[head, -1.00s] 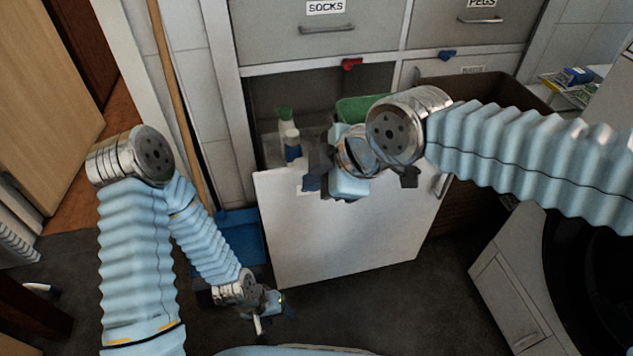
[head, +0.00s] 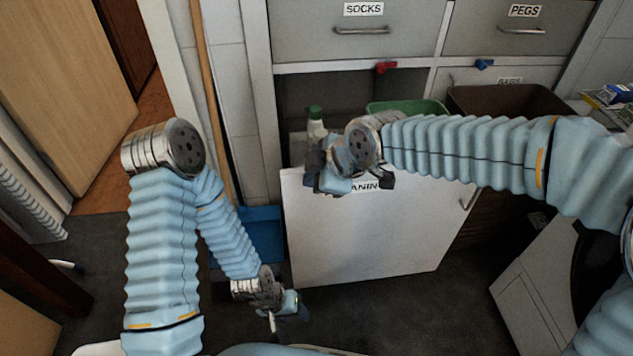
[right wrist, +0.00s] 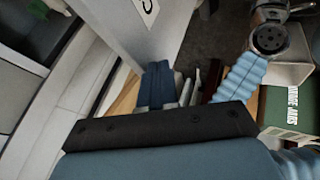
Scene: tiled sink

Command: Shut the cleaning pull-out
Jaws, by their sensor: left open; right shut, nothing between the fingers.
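The cleaning pull-out (head: 375,235) stands out from the cabinet, with a plain white front panel. Its label (head: 368,186) is partly hidden by my right gripper; the letters "ANIN" show. Inside stand a bottle with a green cap (head: 315,122) and a green tub (head: 408,106). My right gripper (head: 335,185) is shut and empty at the panel's upper left edge; I cannot tell if it touches. In the right wrist view its fingers (right wrist: 160,85) are together beside the white panel (right wrist: 135,25). My left gripper (head: 287,312) is open and low, in front of the panel's lower left corner.
Drawers marked SOCKS (head: 362,30) and PEGS (head: 522,28) are above. A brown bin (head: 510,101) stands right of the pull-out, and a blue container (head: 262,233) on the floor to its left. An angled grey-white unit (head: 535,270) is at the lower right.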

